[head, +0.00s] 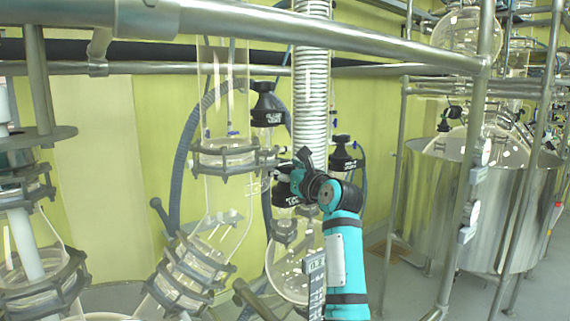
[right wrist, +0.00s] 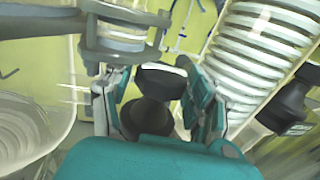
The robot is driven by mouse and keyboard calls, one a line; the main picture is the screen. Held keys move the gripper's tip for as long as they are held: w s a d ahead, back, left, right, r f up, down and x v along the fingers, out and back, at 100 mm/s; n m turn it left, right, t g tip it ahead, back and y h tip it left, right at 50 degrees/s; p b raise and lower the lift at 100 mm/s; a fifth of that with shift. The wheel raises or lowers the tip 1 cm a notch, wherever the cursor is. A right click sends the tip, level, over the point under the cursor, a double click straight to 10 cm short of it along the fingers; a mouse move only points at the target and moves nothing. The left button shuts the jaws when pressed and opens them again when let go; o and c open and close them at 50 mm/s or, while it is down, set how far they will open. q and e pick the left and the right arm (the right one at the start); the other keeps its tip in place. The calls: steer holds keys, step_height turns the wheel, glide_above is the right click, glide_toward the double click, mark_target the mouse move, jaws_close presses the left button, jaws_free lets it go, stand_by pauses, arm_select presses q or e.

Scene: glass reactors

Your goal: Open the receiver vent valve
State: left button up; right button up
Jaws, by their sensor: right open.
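A black valve with a round knob (right wrist: 160,76) and a tapered body shows in the right wrist view. My right gripper (right wrist: 152,72) is open, with one finger on each side of this knob; whether either finger touches it I cannot tell. In the head view my right gripper (head: 283,178) is at the glass column's right side and mostly hides that valve. Two other black valves stand near it, one above (head: 267,106) and one to the right (head: 343,153). Which of them is the receiver vent valve I cannot read for sure. My left gripper is not in view.
A glass column (head: 225,110) with a metal clamp flange (head: 225,158) stands left of the gripper. A ribbed white coil (head: 311,85) rises behind it. A steel pipe (head: 300,30) crosses above. A steel vessel (head: 480,205) stands at right, behind a frame post (head: 468,170).

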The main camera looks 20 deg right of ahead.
steer(key=shift+w, duration=0.25)
steer(key=shift+s, duration=0.1)
steer(key=shift+c, duration=1.2)
steer(key=c, duration=0.7)
steer(key=shift+o, duration=0.2)
steer(key=shift+y, duration=0.3)
steer(key=n+g+y, duration=0.1)
steer(key=y, duration=0.1)
steer(key=n+y, duration=0.2)
steer(key=shift+d+r+g, duration=0.1)
steer(key=shift+d+g, duration=0.05)
steer(key=shift+g, duration=0.25)
steer(key=shift+n+g+y, duration=1.2)
steer(key=shift+n+y, duration=0.4)
steer(key=shift+y, duration=0.4)
